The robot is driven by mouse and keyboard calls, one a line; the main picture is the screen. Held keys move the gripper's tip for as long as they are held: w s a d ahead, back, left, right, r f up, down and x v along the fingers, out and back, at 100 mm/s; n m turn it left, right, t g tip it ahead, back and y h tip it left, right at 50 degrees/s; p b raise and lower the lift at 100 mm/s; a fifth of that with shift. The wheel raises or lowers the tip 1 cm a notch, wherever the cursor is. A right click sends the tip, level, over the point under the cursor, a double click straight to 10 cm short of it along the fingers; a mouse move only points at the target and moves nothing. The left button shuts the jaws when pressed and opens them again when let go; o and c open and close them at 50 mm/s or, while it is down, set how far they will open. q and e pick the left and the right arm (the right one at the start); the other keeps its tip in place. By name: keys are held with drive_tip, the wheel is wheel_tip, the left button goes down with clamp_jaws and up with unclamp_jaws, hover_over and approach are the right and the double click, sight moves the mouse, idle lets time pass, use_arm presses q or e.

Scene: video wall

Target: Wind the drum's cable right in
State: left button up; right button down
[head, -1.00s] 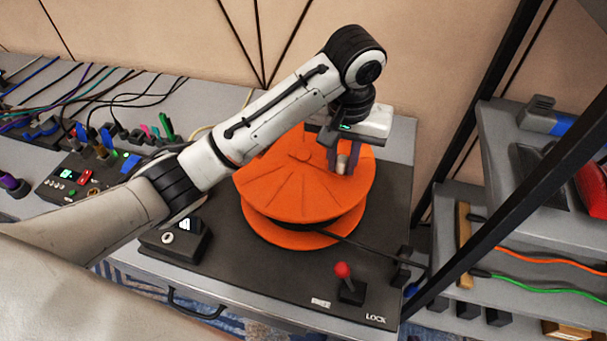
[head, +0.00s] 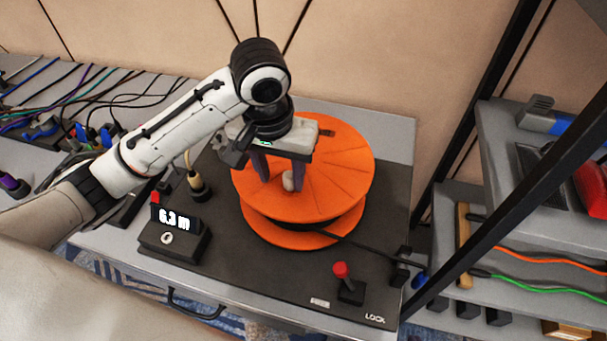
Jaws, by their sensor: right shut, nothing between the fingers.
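The orange cable drum (head: 335,185) lies flat on a dark base plate (head: 270,272). A small pale crank knob (head: 289,181) stands up from the drum's top, left of its middle. My left gripper (head: 280,176) points down over the drum, its purple fingers apart on either side of the knob. The knob does not fill the gap. The black cable (head: 365,247) runs from the drum to a dark guide (head: 401,268) at the plate's right edge. A blue piece (head: 419,280) shows just beyond it. A display (head: 172,219) reads about 6.3 m. My right gripper is out of view.
A red-topped lever (head: 343,280) marked LOCK stands at the plate's front right. A dark plug-like part (head: 198,187) stands left of the drum. A black frame post (head: 500,185) and grey shelves with orange and green cables are on the right.

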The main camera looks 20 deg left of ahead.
use_arm(q)
drive_tip(key=shift+a, duration=0.15)
drive_tip(key=shift+w+r, duration=0.1)
drive_tip(key=shift+r, duration=0.45)
drive_tip(key=r, duration=0.6)
drive_tip(key=shift+d, duration=0.2)
drive_tip(key=shift+f, duration=0.1)
